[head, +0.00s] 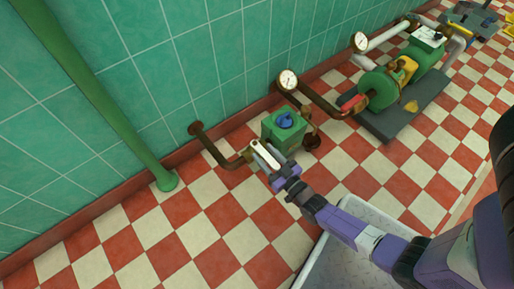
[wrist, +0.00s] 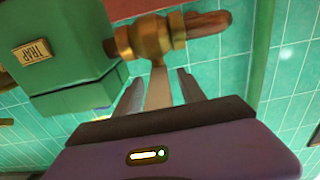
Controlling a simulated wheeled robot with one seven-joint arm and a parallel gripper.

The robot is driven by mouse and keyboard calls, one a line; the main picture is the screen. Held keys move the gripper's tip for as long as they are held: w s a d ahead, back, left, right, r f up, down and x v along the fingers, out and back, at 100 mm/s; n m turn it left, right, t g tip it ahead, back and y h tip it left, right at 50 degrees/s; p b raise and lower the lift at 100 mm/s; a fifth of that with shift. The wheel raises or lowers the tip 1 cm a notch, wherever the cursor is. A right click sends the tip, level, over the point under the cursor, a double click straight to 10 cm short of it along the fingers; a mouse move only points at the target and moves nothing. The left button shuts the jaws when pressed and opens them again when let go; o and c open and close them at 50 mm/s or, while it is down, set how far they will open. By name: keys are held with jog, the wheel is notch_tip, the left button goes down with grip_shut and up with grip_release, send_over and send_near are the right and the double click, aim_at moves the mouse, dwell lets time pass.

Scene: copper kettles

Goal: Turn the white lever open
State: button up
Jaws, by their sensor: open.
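The white lever (head: 265,155) sits on a small valve beside a green box on the wall-side pipe. In the wrist view the lever (wrist: 158,93) runs from the brass valve body (wrist: 150,38) toward my gripper, crosswise to the pipe. My gripper (wrist: 158,80) is open, with one finger on each side of the lever and visible gaps between. In the head view my gripper (head: 279,174) is at the lever's near end, partly covering it. Whether a finger touches the lever cannot be told.
The green box (head: 284,127) with a blue knob on top stands beside the valve; its plate reads TRAP (wrist: 34,52). A rusty pipe (head: 213,148), a gauge (head: 288,80) and a green pump (head: 381,87) are nearby. Checkered floor is open at left.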

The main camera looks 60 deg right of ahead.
jog(key=shift+w, duration=0.15)
grip_shut()
dwell(1.4)
